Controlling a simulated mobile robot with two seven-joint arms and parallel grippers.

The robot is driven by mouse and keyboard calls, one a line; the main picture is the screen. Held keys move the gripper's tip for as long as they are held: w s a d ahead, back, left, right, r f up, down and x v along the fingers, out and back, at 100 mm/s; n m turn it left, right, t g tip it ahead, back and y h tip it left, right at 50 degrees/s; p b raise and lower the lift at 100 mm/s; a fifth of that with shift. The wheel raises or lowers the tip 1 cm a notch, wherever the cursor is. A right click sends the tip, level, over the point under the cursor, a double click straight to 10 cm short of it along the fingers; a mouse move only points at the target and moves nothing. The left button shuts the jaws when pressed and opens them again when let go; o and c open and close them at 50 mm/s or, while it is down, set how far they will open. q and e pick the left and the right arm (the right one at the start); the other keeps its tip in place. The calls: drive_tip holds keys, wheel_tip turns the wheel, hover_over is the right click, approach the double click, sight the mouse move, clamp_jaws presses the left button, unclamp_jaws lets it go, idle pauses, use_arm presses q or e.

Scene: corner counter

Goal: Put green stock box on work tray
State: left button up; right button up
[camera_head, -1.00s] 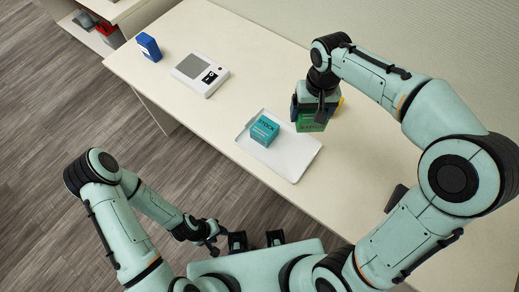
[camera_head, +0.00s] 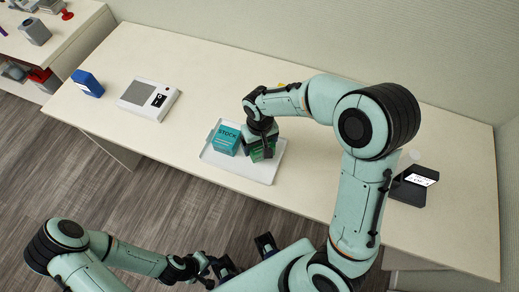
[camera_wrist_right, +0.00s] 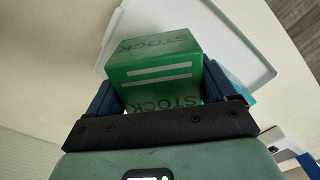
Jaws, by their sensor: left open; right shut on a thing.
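The green stock box (camera_head: 263,153) is held in my right gripper (camera_head: 261,143), over the right part of the white work tray (camera_head: 232,169). The wrist view shows the green box (camera_wrist_right: 155,75) between both fingers, with the tray (camera_wrist_right: 248,50) beyond it. I cannot tell whether the box touches the tray. A teal stock box (camera_head: 225,139) sits on the tray just left of the green one. My left gripper (camera_head: 206,265) is open and empty, low in the head view, away from the counter.
A white device with a grey panel (camera_head: 149,98) and a blue box (camera_head: 87,83) stand left on the counter. A black device with a white label (camera_head: 413,185) is at the right. The counter between tray and black device is mostly under my right arm.

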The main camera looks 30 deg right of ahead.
drive_tip(key=shift+f, duration=2.1)
drive_tip(key=shift+f+b, duration=0.15)
drive_tip(key=shift+b, duration=0.15)
drive_tip(key=o, duration=1)
wheel_tip(320, 180, up, 12)
drive_tip(key=shift+r+p, duration=0.15)
drive_tip(key=shift+p, duration=0.65)
